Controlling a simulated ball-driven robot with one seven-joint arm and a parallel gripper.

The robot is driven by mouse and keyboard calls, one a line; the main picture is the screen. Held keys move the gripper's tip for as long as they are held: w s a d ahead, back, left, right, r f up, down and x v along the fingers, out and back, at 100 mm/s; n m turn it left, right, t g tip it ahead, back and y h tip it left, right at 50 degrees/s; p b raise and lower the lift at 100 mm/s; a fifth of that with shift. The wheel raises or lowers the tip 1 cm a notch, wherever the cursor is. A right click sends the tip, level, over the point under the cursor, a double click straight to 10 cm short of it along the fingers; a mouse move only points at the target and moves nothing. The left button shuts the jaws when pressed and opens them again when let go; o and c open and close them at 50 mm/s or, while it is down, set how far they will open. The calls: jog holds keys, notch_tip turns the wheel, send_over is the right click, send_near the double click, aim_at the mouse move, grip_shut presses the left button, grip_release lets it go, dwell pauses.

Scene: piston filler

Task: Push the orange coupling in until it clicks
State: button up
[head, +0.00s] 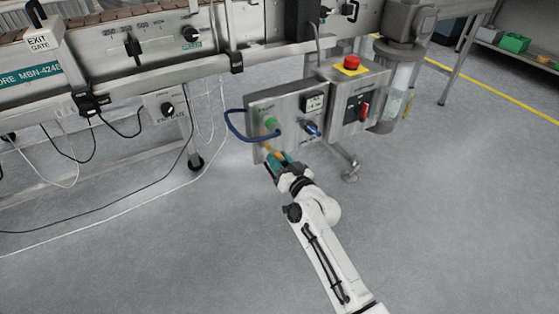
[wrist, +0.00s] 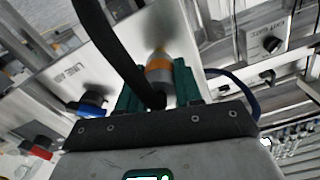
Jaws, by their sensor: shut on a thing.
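The orange coupling (head: 267,146) is at the lower left of the steel panel (head: 258,107). In the wrist view the orange coupling (wrist: 159,68) sits between my green fingers, its brass-coloured end towards the panel. My gripper (head: 275,158) is shut on it. It also shows in the wrist view (wrist: 158,88). A black hose (wrist: 112,50) crosses in front of the coupling's lower end. I cannot tell how deep the coupling sits at the panel.
A green fitting (head: 270,122), a looping blue hose (head: 232,127) and a blue-handled part (head: 312,129) are on the panel close by. A red emergency stop (head: 351,62) tops the box to the right. The floor in front is clear.

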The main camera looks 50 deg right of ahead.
aim_at(274, 154)
grip_shut()
jog(key=b+x, duration=0.1)
jog(key=x, duration=0.1)
jog(key=shift+w+f, duration=0.1)
jog(key=shift+w, duration=0.2)
jog(key=shift+w+d, duration=0.15)
jog(key=shift+w, duration=0.2)
jog(key=o, duration=0.6)
grip_release()
